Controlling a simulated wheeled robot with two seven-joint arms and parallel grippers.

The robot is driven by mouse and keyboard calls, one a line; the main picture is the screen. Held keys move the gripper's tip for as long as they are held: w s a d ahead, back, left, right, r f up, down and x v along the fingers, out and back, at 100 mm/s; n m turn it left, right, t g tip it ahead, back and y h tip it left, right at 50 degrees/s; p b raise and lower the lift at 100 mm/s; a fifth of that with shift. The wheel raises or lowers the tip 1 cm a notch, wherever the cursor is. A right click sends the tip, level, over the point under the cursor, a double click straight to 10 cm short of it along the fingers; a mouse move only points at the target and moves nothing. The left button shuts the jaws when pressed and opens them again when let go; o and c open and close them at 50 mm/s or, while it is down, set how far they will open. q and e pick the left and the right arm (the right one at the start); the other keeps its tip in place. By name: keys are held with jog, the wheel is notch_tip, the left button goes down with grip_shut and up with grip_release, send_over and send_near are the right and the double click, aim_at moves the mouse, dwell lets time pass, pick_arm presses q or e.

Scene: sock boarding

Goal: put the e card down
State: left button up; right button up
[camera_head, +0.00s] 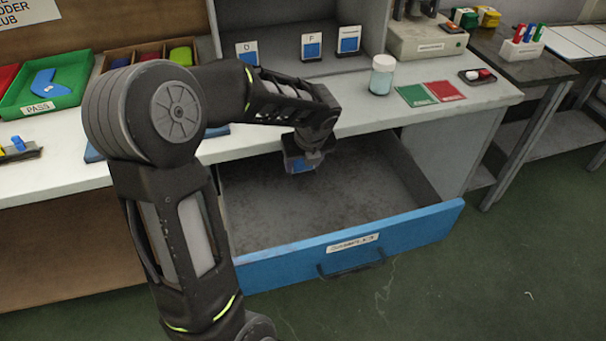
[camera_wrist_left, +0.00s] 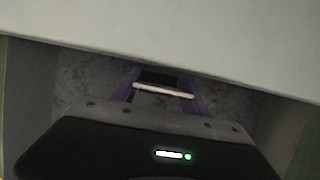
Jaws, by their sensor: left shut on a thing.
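My left gripper (camera_head: 303,158) points down over the open blue-fronted drawer (camera_head: 390,238). It is shut on a small card with a blue patch, the e card (camera_head: 303,166); its letter cannot be read. In the left wrist view the card shows as a thin pale edge (camera_wrist_left: 163,91) between the fingers of my left gripper (camera_wrist_left: 163,97). The card is inside or just above the drawer; its gap to the drawer floor cannot be told. My right gripper is not in view.
Three standing cards, one marked D (camera_head: 247,53), one marked P (camera_head: 312,46) and another (camera_head: 348,40), stand on the worktop (camera_head: 440,108) at the back. The drawer floor looks bare.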

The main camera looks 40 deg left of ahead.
aim_at(303, 172)
pick_arm(q)
jog(key=shift+f+b, duration=0.7)
jog(key=shift+f, duration=1.6)
jog(key=shift+f, duration=0.15)
jog(key=o, duration=1.3)
jog(key=shift+r, duration=0.3)
jog(key=p+v, duration=0.2)
jog(key=v, duration=0.9)
jog(key=shift+s+d+r+p, duration=0.15)
jog(key=shift+r+p, duration=0.2)
jog(key=shift+p, duration=0.05)
